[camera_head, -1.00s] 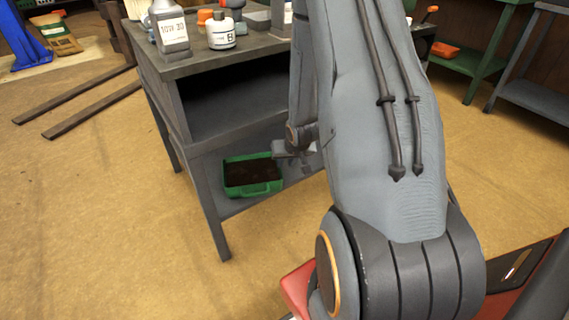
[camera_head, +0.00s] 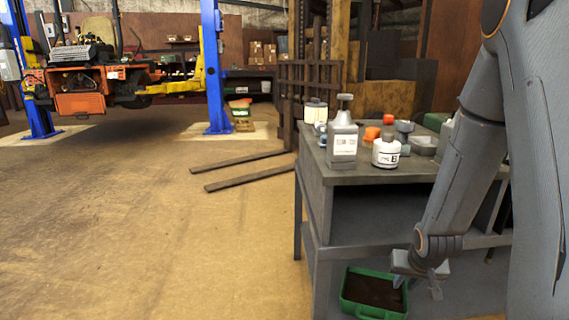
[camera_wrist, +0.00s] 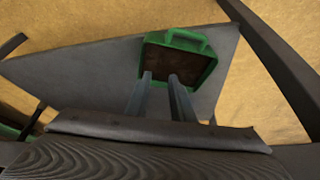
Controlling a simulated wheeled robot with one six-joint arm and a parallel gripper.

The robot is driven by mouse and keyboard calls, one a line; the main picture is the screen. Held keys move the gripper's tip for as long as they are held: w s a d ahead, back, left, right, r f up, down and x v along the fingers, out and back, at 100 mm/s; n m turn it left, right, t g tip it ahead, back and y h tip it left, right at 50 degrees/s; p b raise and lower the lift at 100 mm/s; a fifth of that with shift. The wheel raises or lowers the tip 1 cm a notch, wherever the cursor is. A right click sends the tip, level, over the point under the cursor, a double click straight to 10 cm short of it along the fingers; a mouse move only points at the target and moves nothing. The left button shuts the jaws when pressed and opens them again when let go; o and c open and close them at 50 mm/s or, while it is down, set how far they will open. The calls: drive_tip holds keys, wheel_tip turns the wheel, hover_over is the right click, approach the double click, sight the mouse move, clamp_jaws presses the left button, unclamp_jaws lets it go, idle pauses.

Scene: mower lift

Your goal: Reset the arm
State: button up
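My gripper (camera_head: 418,284) hangs at the lower shelf of the grey workbench (camera_head: 420,172), beside and a little above the right side of a green tray (camera_head: 372,310) with dark contents. In the wrist view, the two fingers of my gripper (camera_wrist: 160,77) stand apart with nothing between them. Their tips overlap the near edge of the green tray (camera_wrist: 190,37) in that picture; I cannot tell whether they touch it. My arm reaches down along the right side of the head view and hides part of the bench.
The bench top holds a grey bottle (camera_head: 343,138), a white bottle (camera_head: 386,151) and other containers. Two dark forks (camera_head: 240,171) lie on the floor to its left. An orange mower (camera_head: 92,85) stands raised on a blue lift (camera_head: 213,65). Open floor fills the left foreground.

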drive_tip(key=s+a+r+n+g+y, duration=0.1)
drive_tip(key=s+a+r+n+g, duration=0.15)
drive_tip(key=s+a+r, duration=1.15)
drive_tip(key=s+a+n+g, duration=0.1)
drive_tip(key=s+a+n, duration=0.4)
drive_tip(key=a, duration=0.5)
drive_tip(key=s+a+n+g, duration=0.1)
drive_tip(key=s+a+n, duration=0.1)
drive_tip(key=s+a, duration=0.7)
drive_tip(key=d+r+m+p, duration=0.3)
drive_tip(key=d+r+p, duration=0.6)
drive_tip(key=r+p, duration=0.4)
drive_tip(key=w+d+r+m+p, duration=0.1)
drive_tip(key=d+r+m+p, duration=0.2)
drive_tip(key=d+r+p, duration=0.6)
wheel_tip(320, 180, up, 4)
drive_tip(key=p, duration=0.5)
drive_tip(key=shift+w, duration=0.3)
drive_tip(key=shift+f+m, duration=0.1)
drive_tip(key=shift+m, duration=0.15)
